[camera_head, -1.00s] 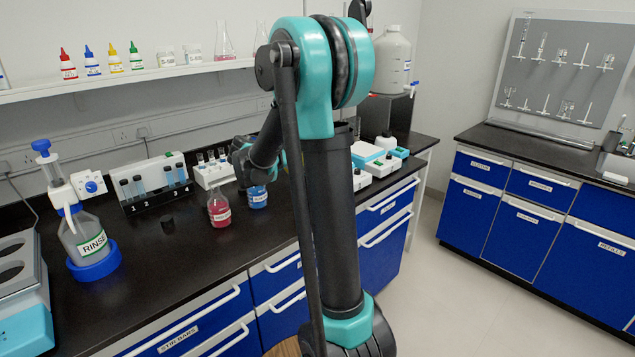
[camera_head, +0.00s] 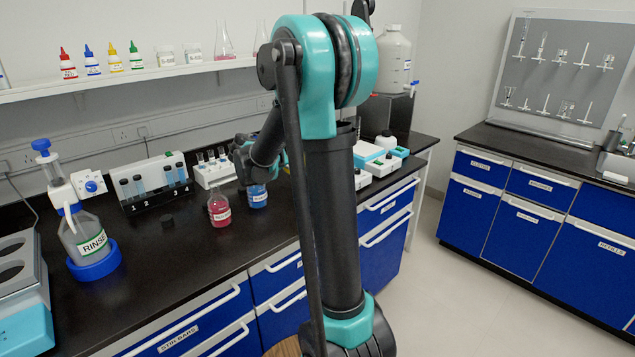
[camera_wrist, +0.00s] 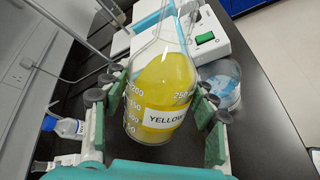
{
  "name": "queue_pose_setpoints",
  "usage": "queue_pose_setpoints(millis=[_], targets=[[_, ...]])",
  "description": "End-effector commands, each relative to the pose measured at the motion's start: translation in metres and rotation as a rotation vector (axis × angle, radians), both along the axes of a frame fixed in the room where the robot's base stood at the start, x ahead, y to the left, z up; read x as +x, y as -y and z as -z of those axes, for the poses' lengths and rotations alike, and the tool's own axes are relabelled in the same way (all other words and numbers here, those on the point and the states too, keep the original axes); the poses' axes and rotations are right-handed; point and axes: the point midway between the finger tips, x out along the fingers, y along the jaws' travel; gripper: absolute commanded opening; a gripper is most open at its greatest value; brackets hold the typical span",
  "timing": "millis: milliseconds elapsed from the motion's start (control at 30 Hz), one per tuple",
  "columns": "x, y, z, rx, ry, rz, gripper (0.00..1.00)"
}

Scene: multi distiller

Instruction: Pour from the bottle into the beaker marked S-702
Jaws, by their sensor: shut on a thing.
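My gripper (camera_wrist: 160,103) is shut on a clear glass bottle of yellow liquid labelled YELLOW (camera_wrist: 166,85) in the wrist view, with a green pad on each side of its body. The bottle has white volume marks, and its neck points to the top of the picture. In the head view my arm hides most of the bottle. A clear round vessel with bluish markings (camera_wrist: 221,82) stands behind and right of the bottle in the wrist view. I cannot read its label. No S-702 mark is legible in either view.
A white device with a green switch (camera_wrist: 205,38) stands behind the bottle. On the black bench (camera_head: 160,270) are a pink bottle (camera_head: 219,210), a blue bottle (camera_head: 257,196), a vial rack (camera_head: 160,190) and a RINSE bottle (camera_head: 88,240). The bench front is mostly clear.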

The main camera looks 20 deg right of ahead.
Motion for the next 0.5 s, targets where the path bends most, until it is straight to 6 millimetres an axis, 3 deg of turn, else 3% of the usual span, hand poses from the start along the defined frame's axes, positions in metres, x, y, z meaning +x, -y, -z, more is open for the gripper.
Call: queue_pose_setpoints(millis=[500], targets=[[0.001,-0.001,0.0003,0.024,0.019,0.0,0.11]])
